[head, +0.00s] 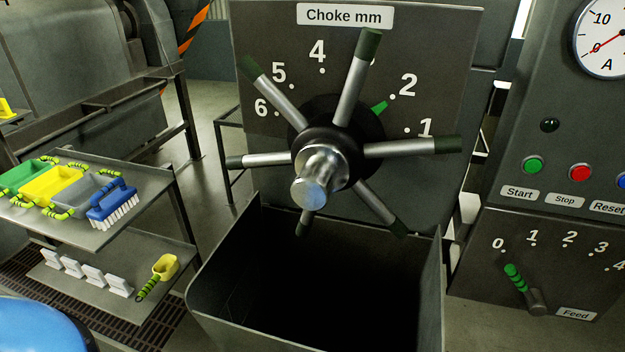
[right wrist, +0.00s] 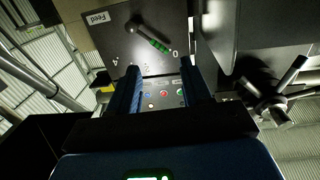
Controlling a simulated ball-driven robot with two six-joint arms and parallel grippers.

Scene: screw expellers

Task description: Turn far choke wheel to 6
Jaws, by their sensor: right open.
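The choke wheel (head: 321,172) fills the middle of the head view under the "Choke mm" plate (head: 345,16). It has a black hub, a shiny round end and several steel spokes with dark green tips. Its green pointer (head: 380,107) points at the dot by 2. The 6 mark (head: 262,108) is at the dial's left; the 3 is hidden behind a spoke. Spokes of a wheel (right wrist: 277,97) also show at the right of the right wrist view. My right gripper (right wrist: 160,72) is open and empty, facing the feed panel, apart from the wheel. My left gripper is not in view.
A dark open hopper (head: 320,285) stands below the wheel. At right is a control panel with a Start button (head: 533,165) and a feed lever (head: 516,278) near 0.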

